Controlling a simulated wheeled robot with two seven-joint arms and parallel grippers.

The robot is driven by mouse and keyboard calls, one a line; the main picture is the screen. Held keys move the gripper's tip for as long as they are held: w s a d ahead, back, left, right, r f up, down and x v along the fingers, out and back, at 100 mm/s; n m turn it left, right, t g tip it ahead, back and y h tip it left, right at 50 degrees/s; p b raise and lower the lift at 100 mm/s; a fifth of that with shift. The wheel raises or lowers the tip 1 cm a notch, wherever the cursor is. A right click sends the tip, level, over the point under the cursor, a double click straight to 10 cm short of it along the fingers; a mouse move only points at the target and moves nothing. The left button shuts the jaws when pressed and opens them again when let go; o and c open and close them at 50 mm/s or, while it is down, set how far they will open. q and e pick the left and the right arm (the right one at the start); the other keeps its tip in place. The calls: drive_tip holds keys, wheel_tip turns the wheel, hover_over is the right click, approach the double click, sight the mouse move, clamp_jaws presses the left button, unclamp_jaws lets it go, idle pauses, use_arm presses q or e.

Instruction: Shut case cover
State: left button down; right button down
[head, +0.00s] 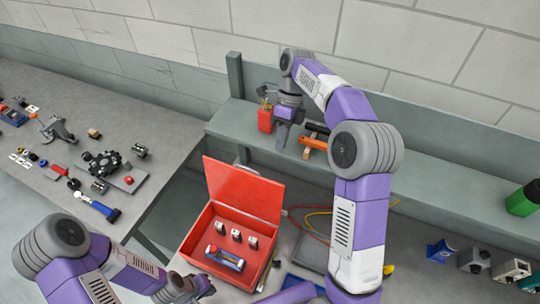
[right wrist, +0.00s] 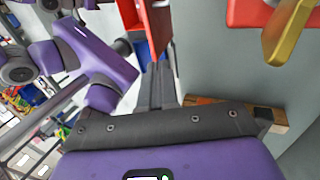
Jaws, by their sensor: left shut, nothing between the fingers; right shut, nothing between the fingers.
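The red case (head: 187,247) stands open on the bench. Its cover (head: 243,190) is raised, leaning back a little behind the box. Several small metal blocks and a blue-and-red item lie inside. My right gripper (head: 281,143) is shut and empty, pointing down in front of the shelf, up and to the right of the cover's top edge in the picture. In the right wrist view, the cover shows as a narrow red panel (right wrist: 159,35) beyond the shut fingers (right wrist: 158,82). My left gripper (head: 206,287) is shut and empty, low at the case's near left corner.
A shelf (head: 440,167) behind the bench holds a red container (head: 265,120), an orange-handled tool (head: 314,143) and a green canister (head: 523,199). Cables and a grey plate lie right of the case. A left table (head: 160,108) carries several parts, with a gap before the bench.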

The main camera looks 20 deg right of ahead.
use_arm(q)
drive_tip(key=shift+s+f, duration=0.2)
drive_tip(key=shift+f, duration=0.1)
drive_tip(key=shift+w, duration=0.15)
use_arm(e)
drive_tip(key=x, duration=0.9)
drive_tip(key=shift+f, duration=0.25)
use_arm(q)
drive_tip(key=shift+b, duration=0.3)
use_arm(e)
drive_tip(key=shift+s+a, duration=0.1)
drive_tip(key=shift+s, duration=0.1)
